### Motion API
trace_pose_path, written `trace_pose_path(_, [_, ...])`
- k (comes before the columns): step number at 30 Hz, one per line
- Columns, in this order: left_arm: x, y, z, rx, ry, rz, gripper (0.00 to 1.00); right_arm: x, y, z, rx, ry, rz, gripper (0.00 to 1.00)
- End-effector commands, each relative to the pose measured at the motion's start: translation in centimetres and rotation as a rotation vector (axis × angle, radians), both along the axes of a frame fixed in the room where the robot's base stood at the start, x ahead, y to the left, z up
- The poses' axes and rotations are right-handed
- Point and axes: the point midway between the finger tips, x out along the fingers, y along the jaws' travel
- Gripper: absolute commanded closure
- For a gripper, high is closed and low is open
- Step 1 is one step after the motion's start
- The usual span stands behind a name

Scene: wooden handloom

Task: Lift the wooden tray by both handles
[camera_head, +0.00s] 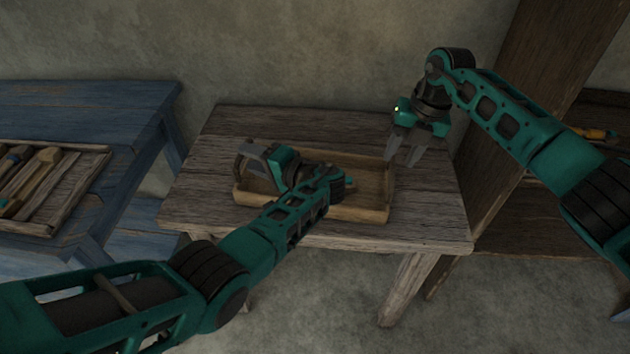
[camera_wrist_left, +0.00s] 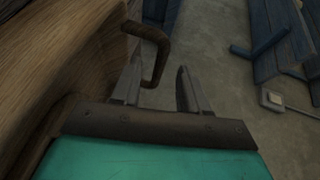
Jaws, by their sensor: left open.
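The wooden tray (camera_head: 362,213) lies on a small weathered table, its floor partly covered by my left arm. My left gripper (camera_head: 243,165) is at the tray's left end, jaws open. In the left wrist view, a dark curved handle (camera_wrist_left: 157,52) sticks out from the tray's end wall (camera_wrist_left: 75,60). The handle's bent end hangs between the open fingers of the left gripper (camera_wrist_left: 160,75), nearer the left finger; I cannot tell whether they touch. My right gripper (camera_head: 402,158) is open and empty, pointing down by the tray's right end. The right handle cannot be made out.
The small table (camera_head: 425,225) has bare boards around the tray. A blue bench (camera_head: 95,105) at left holds a box of tools (camera_head: 40,185). A tall wooden post (camera_head: 525,100) and shelves stand close on the right. The wall is right behind the table.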

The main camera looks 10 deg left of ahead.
Motion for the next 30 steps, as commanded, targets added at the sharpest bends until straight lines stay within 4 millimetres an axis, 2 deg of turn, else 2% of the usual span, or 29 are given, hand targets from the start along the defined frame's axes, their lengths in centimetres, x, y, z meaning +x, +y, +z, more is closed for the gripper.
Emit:
trace_pose_path(3, [0.9,2.2,-0.3,0.003,0.000,0.003,0.56,-0.1,0.5,-2.3,0.001,0.004,-0.001,0.61])
trace_pose_path(9, [1.9,4.4,-0.8,0.001,0.000,0.001,0.56,0.0,1.0,-4.8,0.001,0.002,-0.001,0.61])
trace_pose_path(15, [2.3,5.3,-1.0,0.000,0.000,0.000,0.56,0.0,1.1,-5.7,-0.001,0.000,0.000,0.61])
trace_pose_path(23, [2.3,5.3,-1.0,0.000,0.000,0.000,0.56,0.0,1.1,-5.8,-0.001,0.000,0.000,0.61])
trace_pose_path(30, [2.3,5.3,-1.0,0.000,0.000,0.000,0.77,0.0,1.1,-5.7,-0.001,0.000,0.000,0.82])
